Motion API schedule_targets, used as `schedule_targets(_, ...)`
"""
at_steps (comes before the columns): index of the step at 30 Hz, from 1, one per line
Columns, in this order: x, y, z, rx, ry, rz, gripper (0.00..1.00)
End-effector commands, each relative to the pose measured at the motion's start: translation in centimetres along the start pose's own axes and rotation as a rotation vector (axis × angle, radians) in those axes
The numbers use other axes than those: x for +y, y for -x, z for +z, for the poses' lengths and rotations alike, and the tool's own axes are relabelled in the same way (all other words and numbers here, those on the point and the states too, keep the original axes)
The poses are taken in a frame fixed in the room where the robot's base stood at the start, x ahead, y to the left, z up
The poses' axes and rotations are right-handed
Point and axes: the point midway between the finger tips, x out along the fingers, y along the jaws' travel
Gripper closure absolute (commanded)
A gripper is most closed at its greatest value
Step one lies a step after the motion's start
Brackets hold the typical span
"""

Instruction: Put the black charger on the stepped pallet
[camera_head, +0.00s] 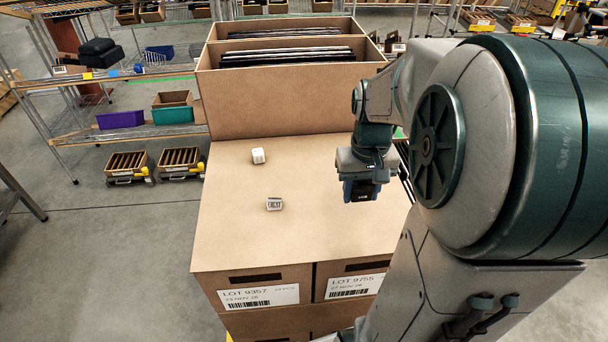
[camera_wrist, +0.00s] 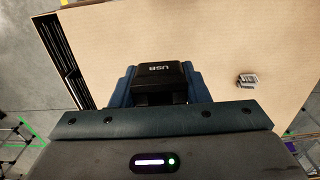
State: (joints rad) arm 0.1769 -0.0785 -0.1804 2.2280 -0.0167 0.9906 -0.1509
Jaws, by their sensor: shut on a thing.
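My gripper (camera_head: 361,192) is shut on the black charger, above the right part of a cardboard stack. In the wrist view the charger (camera_wrist: 160,70), marked USB, sits between the blue fingers. The stepped pallet appears to be this stack: a low flat cardboard top (camera_head: 305,235) in front and taller open cartons (camera_head: 290,110) behind. I cannot tell the exact gap between the charger and the low top.
On the low top lie a white block (camera_head: 258,156) and a small grey-white printed block (camera_head: 274,204). The open cartons hold dark flat items. The top's front left is bare. Wire shelves with bins (camera_head: 172,107) stand at the left. The low top ends at its front edge.

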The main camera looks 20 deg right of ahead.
Motion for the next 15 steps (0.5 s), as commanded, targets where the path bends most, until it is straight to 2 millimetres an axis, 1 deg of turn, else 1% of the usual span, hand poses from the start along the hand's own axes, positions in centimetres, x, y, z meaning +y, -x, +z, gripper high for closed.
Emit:
schedule_targets(5,-0.6,-1.4,-2.1,-0.005,-0.004,0.001,0.81)
schedule_targets(15,-2.9,-5.0,-7.7,-0.004,-0.005,0.001,0.81)
